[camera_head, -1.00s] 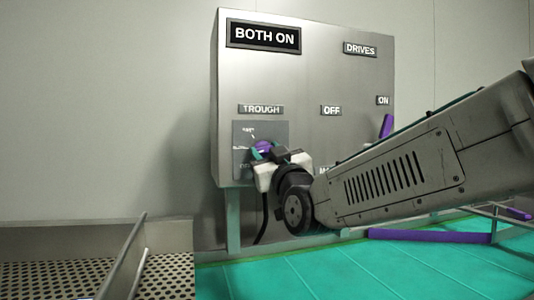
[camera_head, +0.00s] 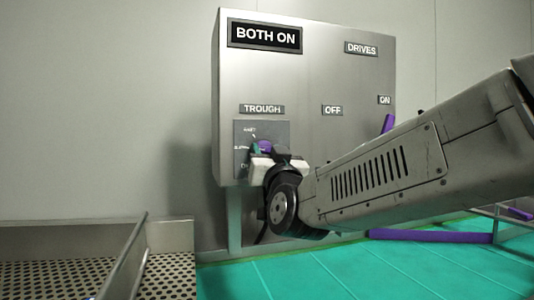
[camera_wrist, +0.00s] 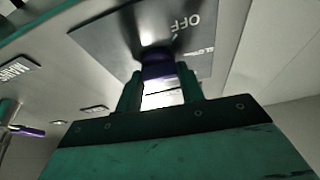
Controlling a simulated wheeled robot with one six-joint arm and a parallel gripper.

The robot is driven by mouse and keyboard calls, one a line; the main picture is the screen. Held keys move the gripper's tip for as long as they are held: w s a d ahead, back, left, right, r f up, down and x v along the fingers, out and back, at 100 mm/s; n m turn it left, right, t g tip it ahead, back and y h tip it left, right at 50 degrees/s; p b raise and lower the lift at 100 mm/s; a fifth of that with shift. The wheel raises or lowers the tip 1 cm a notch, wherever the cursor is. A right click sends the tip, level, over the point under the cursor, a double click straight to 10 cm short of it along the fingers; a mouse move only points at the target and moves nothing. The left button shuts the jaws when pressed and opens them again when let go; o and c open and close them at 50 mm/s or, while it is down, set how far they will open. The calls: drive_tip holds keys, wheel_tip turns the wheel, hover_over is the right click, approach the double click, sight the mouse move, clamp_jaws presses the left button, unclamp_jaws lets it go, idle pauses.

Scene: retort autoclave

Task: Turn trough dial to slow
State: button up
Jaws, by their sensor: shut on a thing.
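The trough dial (camera_head: 266,146) is a purple knob on a dark square plate (camera_head: 245,134) under the TROUGH label (camera_head: 262,109), low on the left of the grey control box. My gripper (camera_head: 258,152) is at the dial, and my wrist covers the lower right of the plate. In the wrist view, the two green fingers of my gripper (camera_wrist: 158,92) are shut on the dark purple knob (camera_wrist: 157,70). OFF (camera_wrist: 183,22) shows on the plate there. The dial's exact setting is hidden.
The control box (camera_head: 300,80) bears a BOTH ON sign (camera_head: 265,36) and a DRIVES label (camera_head: 361,48). A purple lever (camera_head: 388,123) sticks out near ON, behind my arm. A perforated metal tray (camera_head: 70,275) stands at lower left. The teal floor (camera_head: 300,275) is clear in front.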

drive_tip(key=shift+f, duration=0.1)
drive_tip(key=o, duration=1)
